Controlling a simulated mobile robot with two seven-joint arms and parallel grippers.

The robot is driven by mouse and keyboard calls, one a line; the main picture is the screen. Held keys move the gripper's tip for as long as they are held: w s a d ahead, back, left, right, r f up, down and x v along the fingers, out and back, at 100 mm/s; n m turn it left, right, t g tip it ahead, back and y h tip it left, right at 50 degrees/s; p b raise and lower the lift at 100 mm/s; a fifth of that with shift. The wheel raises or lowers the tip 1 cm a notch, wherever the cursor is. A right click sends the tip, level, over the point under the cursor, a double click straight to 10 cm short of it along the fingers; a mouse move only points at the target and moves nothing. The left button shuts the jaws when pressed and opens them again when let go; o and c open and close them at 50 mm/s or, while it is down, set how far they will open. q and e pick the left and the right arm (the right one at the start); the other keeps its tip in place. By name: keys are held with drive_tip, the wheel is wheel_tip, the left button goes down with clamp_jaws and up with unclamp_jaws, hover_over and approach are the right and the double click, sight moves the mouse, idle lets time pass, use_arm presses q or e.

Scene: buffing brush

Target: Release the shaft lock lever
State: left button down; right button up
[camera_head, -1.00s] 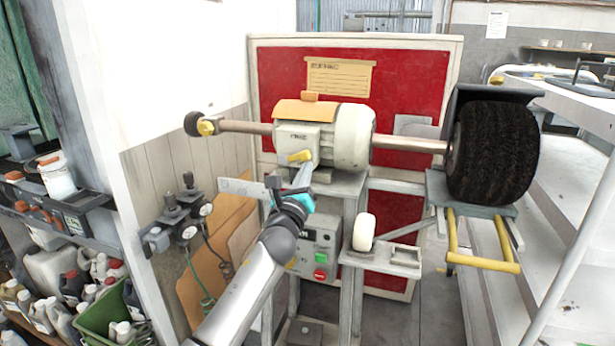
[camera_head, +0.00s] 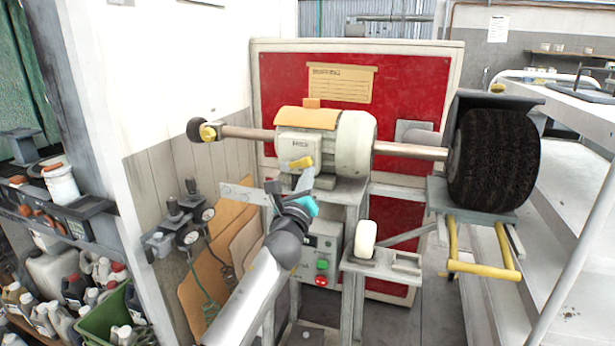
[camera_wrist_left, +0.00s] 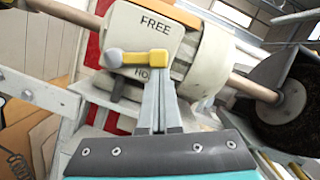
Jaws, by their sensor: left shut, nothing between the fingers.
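The shaft lock lever (camera_head: 302,162) is a short yellow handle on the front of the buffing machine's pale motor housing (camera_head: 355,145). In the left wrist view the lever (camera_wrist_left: 145,58) lies roughly level, its grey pivot at its left end. The word FREE is printed above it; a label below starting with "HO" is partly covered. My left gripper (camera_head: 304,173) is shut and empty, its fingertips right at the lever. In the wrist view the fingertips (camera_wrist_left: 158,82) sit just below the handle's right part; I cannot tell if they touch it. My right gripper is out of view.
A shaft runs out both sides of the motor, with a large black brush wheel (camera_head: 493,155) at the right. A control box with green and red buttons (camera_head: 321,281) is below. A bracket with a white roller (camera_head: 366,238) and a yellow bar (camera_head: 485,265) stand right of my arm.

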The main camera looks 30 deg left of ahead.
use_arm(q)
drive_tip(key=shift+r, duration=0.2)
drive_tip(key=shift+r+n+y+p, duration=0.3)
drive_tip(key=shift+r+n+p, duration=0.4)
drive_tip(key=shift+n+p, duration=0.55)
drive_tip(key=r+n+g+p, duration=0.1)
drive_tip(key=n+p, duration=0.2)
drive_tip(key=a+r+n+g+p, duration=0.1)
drive_tip(key=n+p, duration=0.2)
drive_tip(key=a+r+n+g+y+p, duration=0.1)
drive_tip(key=r+n+p, duration=0.1)
drive_tip(key=n+p, duration=0.1)
drive_tip(key=shift+s+a+n, duration=0.25)
drive_tip(key=shift+s+n, duration=0.05)
drive_tip(key=shift+n, duration=0.15)
drive_tip(key=shift+s+a+r+n+p, duration=0.2)
drive_tip(key=shift+a+n+p, duration=0.3)
drive_tip(key=shift+n+p, duration=0.65)
drive_tip(key=shift+w+h, duration=0.1)
drive_tip(key=shift+h, duration=0.2)
